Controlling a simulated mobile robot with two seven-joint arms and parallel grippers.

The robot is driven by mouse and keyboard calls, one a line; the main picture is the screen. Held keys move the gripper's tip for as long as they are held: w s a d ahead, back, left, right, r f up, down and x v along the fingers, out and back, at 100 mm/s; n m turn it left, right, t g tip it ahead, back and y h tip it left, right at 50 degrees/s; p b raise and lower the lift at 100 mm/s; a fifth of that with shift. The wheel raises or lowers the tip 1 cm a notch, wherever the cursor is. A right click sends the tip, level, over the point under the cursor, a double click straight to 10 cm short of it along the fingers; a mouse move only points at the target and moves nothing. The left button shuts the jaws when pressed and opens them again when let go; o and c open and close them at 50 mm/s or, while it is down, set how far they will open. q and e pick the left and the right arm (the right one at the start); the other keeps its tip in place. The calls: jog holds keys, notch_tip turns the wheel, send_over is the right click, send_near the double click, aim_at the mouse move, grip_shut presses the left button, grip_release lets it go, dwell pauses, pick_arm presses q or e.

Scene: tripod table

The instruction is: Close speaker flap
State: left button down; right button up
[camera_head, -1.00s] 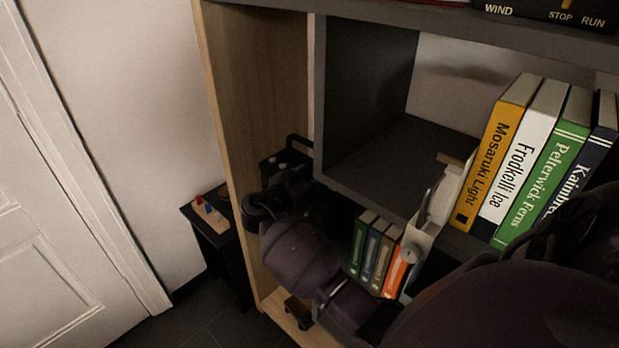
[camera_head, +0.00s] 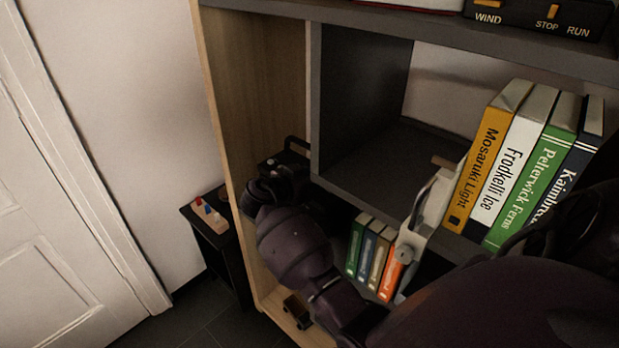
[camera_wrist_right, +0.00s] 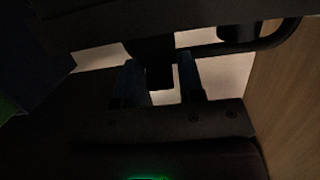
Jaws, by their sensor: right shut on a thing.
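A black box with a handle (camera_head: 290,147), which looks like the speaker, stands in the narrow left compartment of the shelf unit. My right arm reaches in from the lower right, and its wrist covers much of the box's front. My right gripper is hidden there in the head view. In the right wrist view my right gripper (camera_wrist_right: 159,78) is shut on a dark block (camera_wrist_right: 158,76) below a dark bar. I cannot tell whether this block belongs to the flap. The flap itself cannot be made out clearly. My left gripper is not in view.
The wooden side panel (camera_head: 222,130) bounds the compartment on the left. Several upright books (camera_head: 485,155) and a white piece with a curved handle (camera_head: 425,215) are on the right. Smaller books (camera_head: 372,255) stand lower, close to my arm. A small black table (camera_head: 222,248) stands left of the shelf.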

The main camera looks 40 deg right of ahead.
jog(key=y, duration=0.1)
jog(key=d+y+p, duration=0.1)
jog(key=shift+r+y+p, duration=0.1)
jog(key=shift+y+p, duration=0.2)
jog(key=shift+y, duration=0.1)
jog(key=shift+w+d+f+y+p, duration=0.1)
jog(key=shift+d+f+y+p, duration=0.1)
jog(key=shift+y+p, duration=0.3)
jog(key=shift+f+y, duration=0.15)
jog(key=shift+y, duration=0.15)
